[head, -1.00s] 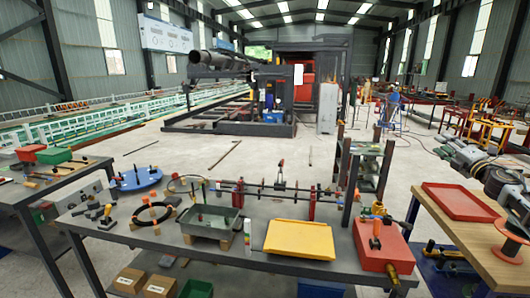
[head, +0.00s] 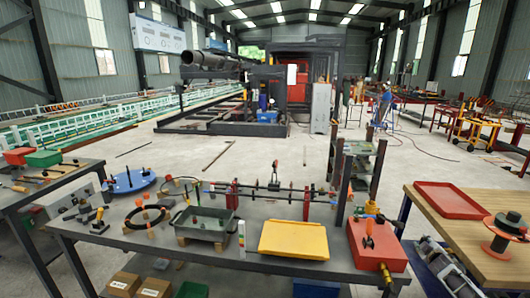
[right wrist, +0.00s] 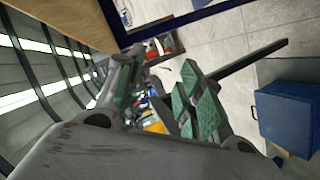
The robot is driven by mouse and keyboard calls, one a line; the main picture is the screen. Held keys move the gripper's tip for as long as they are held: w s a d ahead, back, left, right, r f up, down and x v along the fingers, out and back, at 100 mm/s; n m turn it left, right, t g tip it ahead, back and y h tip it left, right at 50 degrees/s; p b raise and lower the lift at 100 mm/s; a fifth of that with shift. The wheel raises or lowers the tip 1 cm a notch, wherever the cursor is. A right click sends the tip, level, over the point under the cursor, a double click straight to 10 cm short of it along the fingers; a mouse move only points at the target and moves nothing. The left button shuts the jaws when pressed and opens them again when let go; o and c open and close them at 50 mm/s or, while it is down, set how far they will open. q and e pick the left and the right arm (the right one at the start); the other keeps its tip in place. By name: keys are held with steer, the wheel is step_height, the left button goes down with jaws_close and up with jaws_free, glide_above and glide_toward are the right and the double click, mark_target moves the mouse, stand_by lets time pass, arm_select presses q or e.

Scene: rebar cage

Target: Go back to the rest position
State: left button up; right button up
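My right gripper (right wrist: 158,75) shows in the right wrist view with its two green-padded fingers apart and nothing between them. In the head view, grey parts of my right arm (head: 440,268) show low at the right, beside the left edge of the wooden table. The fingertips are not clear there. My left gripper is not in view.
A dark workbench (head: 230,252) holds a yellow tray (head: 294,239), a grey bin (head: 203,223) and a red box (head: 377,247). A wooden table (head: 455,229) at right bears a red tray (head: 449,200) and a spool (head: 500,236). A blue box (right wrist: 288,115) shows in the wrist view.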

steer(key=s+a+f+m+g+y, duration=0.1)
steer(key=s+a+f+g, duration=0.1)
steer(key=s+a+f, duration=0.65)
steer(key=s+a+f+m+g+y, duration=0.15)
steer(key=s+a+f, duration=0.25)
steer(key=s+f, duration=0.9)
steer(key=s+a+f+g+y, duration=0.1)
steer(key=s+a+f+g, duration=0.4)
steer(key=f, duration=1.1)
steer(key=s+a+f+y+p, duration=0.1)
steer(key=s+a+f, duration=0.55)
steer(key=s, duration=0.35)
steer(key=s+a+f, duration=0.5)
steer(key=s+a, duration=0.3)
steer(key=s, duration=0.1)
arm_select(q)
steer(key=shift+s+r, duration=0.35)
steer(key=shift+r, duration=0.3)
arm_select(e)
steer(key=s+a+f+g, duration=0.1)
steer(key=s+a, duration=0.2)
steer(key=s, duration=0.6)
steer(key=s+a+f+g, duration=0.1)
steer(key=s+a, duration=0.2)
steer(key=s, duration=0.6)
steer(key=shift+s+f+m+y, duration=0.35)
steer(key=shift+f+m+y, duration=0.05)
steer(key=shift+m+y, duration=0.05)
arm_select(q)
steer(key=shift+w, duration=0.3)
